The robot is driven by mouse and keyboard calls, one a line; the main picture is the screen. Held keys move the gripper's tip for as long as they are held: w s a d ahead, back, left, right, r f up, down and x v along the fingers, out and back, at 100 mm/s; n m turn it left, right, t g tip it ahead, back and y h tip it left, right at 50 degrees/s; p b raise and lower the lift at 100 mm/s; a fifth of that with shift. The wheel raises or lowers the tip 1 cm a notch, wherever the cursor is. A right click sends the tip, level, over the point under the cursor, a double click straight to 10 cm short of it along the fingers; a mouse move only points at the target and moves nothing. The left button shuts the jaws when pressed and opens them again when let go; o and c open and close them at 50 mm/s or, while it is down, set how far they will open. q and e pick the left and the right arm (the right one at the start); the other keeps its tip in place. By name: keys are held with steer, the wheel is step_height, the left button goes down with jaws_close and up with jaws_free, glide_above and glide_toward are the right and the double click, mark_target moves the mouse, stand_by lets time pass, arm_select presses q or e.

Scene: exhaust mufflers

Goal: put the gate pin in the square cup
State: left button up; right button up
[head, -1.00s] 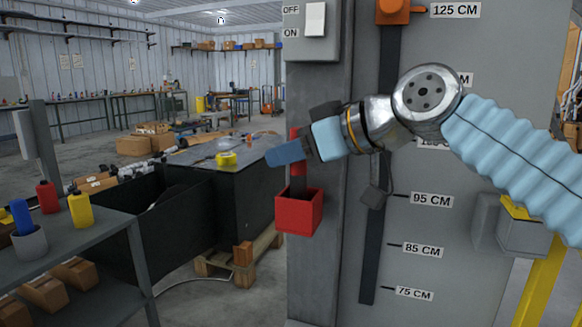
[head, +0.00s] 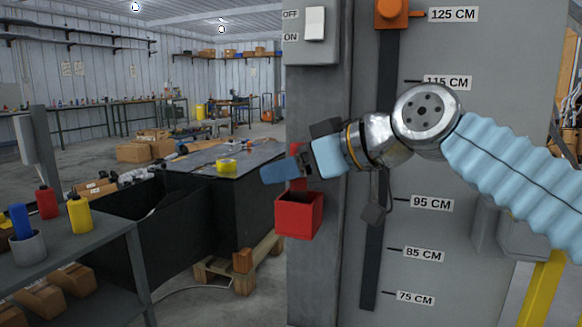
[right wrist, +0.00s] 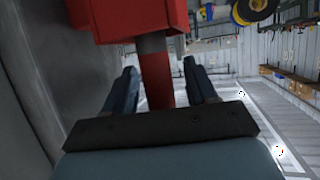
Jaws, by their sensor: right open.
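The square cup (head: 298,215) is a red open-topped box on the grey post in the head view. The gate pin (head: 298,184) is a red rod standing upright, its lower end in the cup's mouth. My right gripper (head: 279,172) is just above the cup, with blue fingers across the pin. In the right wrist view, the cup (right wrist: 125,18) is at the top and the pin (right wrist: 155,75) runs from it between my spread fingers. The gripper is open around the pin. How deep the pin sits is hidden by the cup wall. My left gripper is out of view.
A height-marked panel (head: 450,240) with a dark vertical slot stands right of the cup. A white switch (head: 315,23) is above. A black-sided table (head: 235,205) with yellow tape (head: 227,165) stands behind left. A shelf (head: 85,245) with bottles is at the left.

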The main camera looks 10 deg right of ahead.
steer(key=shift+r, duration=0.25)
steer(key=shift+s+d+r, duration=0.15)
steer(key=shift+d, duration=0.05)
steer(key=v, duration=1.1)
steer(key=shift+s, duration=0.15)
steer(key=shift+d+r, duration=0.1)
steer(key=shift+d, duration=0.05)
